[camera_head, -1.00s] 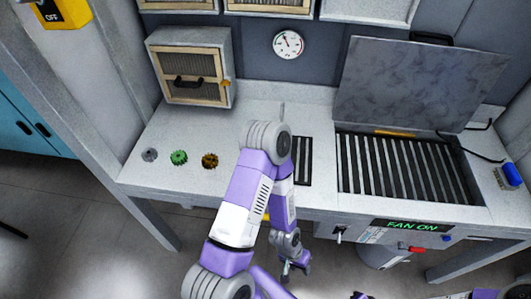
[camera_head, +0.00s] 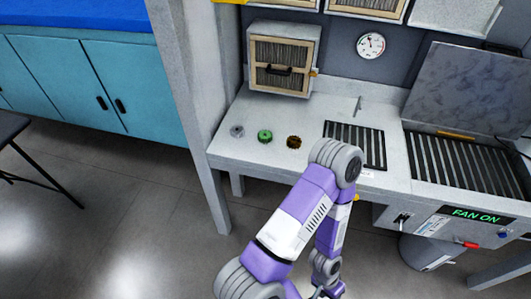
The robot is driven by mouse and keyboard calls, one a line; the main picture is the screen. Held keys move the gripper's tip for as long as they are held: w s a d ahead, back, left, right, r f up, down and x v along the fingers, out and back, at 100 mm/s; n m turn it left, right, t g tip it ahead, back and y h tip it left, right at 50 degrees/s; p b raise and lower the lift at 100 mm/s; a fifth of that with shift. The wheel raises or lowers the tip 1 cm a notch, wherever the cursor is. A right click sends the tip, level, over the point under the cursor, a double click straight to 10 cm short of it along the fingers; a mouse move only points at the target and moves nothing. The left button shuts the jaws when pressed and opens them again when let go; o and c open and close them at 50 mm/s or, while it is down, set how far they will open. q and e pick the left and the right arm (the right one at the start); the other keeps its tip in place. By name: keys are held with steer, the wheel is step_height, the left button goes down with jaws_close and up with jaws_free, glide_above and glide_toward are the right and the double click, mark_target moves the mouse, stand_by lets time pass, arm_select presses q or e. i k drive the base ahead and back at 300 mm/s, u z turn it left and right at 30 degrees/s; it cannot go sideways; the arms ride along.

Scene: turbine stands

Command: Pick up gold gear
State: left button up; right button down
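The gold gear (camera_head: 294,142) lies on the left part of the grey workbench (camera_head: 245,165), at the right end of a row of three gears. A green gear (camera_head: 265,136) is to its left, and a silver gear (camera_head: 237,131) is furthest left. One of my purple and white arms reaches in front of the bench, with its elbow just right of and below the gold gear and its far end hanging down to the bottom edge. No gripper fingers show clearly, and nothing touches the gears.
A small cabinet (camera_head: 284,57) stands behind the gears. A slotted grate (camera_head: 355,143) and a larger grill with a raised lid (camera_head: 470,88) are to the right. A grey post (camera_head: 187,90) rises at the bench's left end.

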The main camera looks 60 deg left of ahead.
mark_target(294, 142)
steer(key=u, duration=1.1)
